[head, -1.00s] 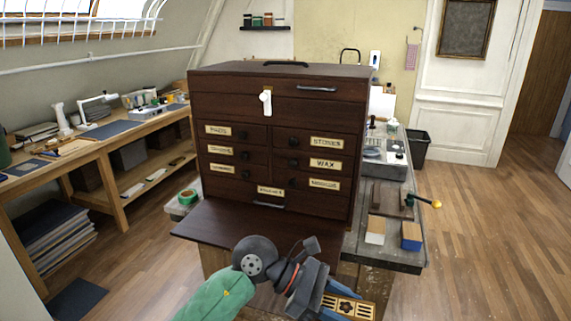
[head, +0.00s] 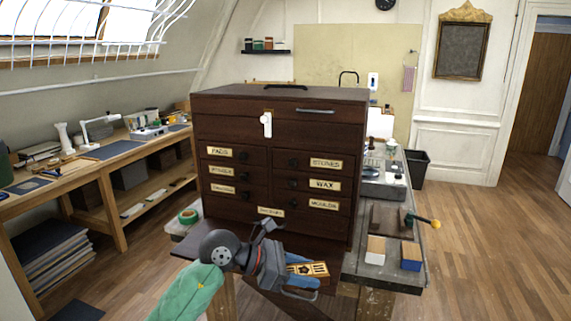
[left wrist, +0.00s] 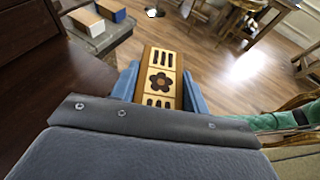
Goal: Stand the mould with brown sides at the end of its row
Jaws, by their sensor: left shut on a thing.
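My left gripper (head: 306,273) is shut on a small mould (head: 316,269) with a tan carved face and brown sides. In the left wrist view the mould (left wrist: 160,76) sits between the blue fingers, and its face shows a dark flower between slotted panels. The gripper holds it in front of the chest's lowered dark front, left of the bench. My right gripper is not in view.
A dark wooden chest (head: 240,133) with labelled drawers stands behind the gripper. The grey bench top (head: 385,279) runs along its right, with a green-handled clamp (head: 423,221) behind the blocks. A green tape roll (head: 188,216) lies at left. Open floor lies to the right.

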